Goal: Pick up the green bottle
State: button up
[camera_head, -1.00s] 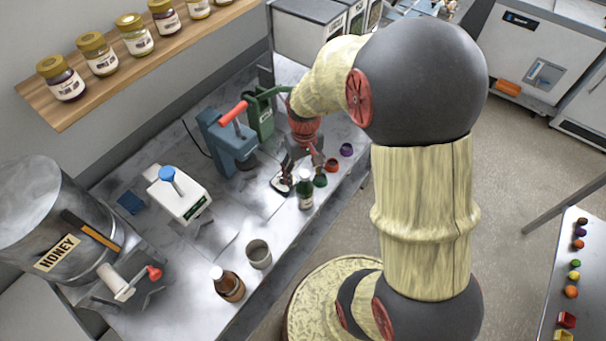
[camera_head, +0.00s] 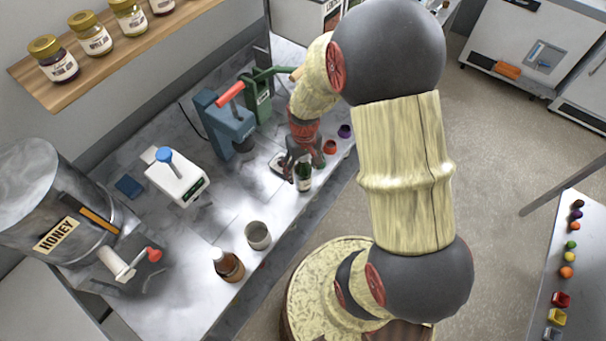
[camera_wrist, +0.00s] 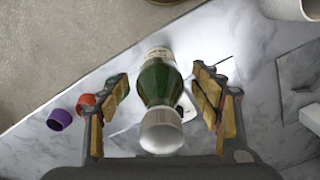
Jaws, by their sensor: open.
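The green bottle (camera_head: 304,178) stands upright on the grey marble counter, near its front edge. It has a pale cap and a white label. In the wrist view the green bottle (camera_wrist: 160,88) lies between the two fingers, with its silver cap nearest the camera and clear gaps on both sides. My gripper (camera_head: 298,168) is at the bottle in the head view, partly covering its upper left side. In the wrist view my gripper (camera_wrist: 163,105) is open, with a yellow-padded finger on each side of the bottle. I cannot tell how far the fingertips reach down along it.
An orange cup (camera_head: 330,147) and a purple cup (camera_head: 345,131) stand just beyond the bottle. A grey cup (camera_head: 258,236) and a brown bottle (camera_head: 228,265) stand nearer. A blue press (camera_head: 225,125) and a white scale (camera_head: 178,180) are to the left.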

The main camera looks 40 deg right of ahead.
jog(key=shift+c, duration=0.6)
jog(key=c, duration=1.5)
grip_shut()
